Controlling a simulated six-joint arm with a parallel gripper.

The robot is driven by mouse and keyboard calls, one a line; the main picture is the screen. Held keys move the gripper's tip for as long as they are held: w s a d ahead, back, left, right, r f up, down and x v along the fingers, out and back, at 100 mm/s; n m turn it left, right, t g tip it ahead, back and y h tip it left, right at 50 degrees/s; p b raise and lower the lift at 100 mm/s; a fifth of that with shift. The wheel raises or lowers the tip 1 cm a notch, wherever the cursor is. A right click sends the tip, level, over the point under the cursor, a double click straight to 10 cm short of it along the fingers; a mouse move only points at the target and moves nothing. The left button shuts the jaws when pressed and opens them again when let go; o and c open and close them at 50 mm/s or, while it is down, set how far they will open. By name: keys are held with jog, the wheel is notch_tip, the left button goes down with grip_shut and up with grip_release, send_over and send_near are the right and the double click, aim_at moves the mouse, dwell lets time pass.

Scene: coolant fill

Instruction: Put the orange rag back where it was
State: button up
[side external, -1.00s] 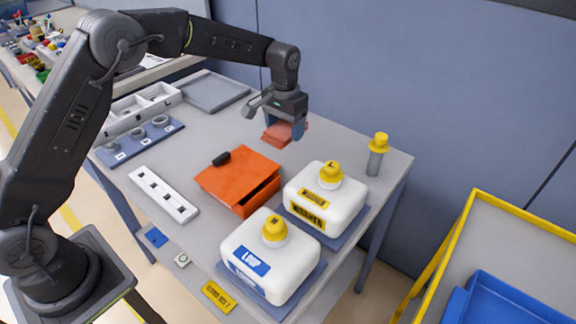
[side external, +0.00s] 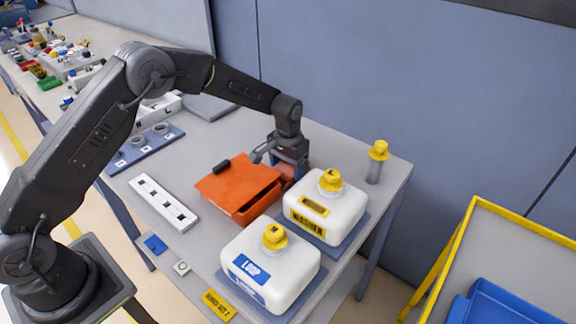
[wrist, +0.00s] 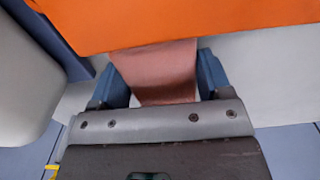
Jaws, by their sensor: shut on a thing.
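The salmon-orange rag (side external: 287,172) is between the blue fingers of my gripper (side external: 289,170), low over the table beside the right rear edge of the bright orange case (side external: 237,187). In the wrist view my gripper (wrist: 158,88) is shut on the rag (wrist: 155,72), which looks flat and brownish pink. Its far end runs up to the edge of the orange case (wrist: 190,22), which hides the rest. I cannot tell whether the rag touches the case or the table.
The white washer jug (side external: 325,210) with a yellow cap stands close to my gripper's right. A second white jug (side external: 270,262) stands in front. A yellow-capped grey cylinder (side external: 376,162) is at the back right. A white slotted strip (side external: 163,202) lies left. The table behind is clear.

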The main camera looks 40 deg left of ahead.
jog(key=shift+f, duration=0.15)
jog(key=o, duration=0.8)
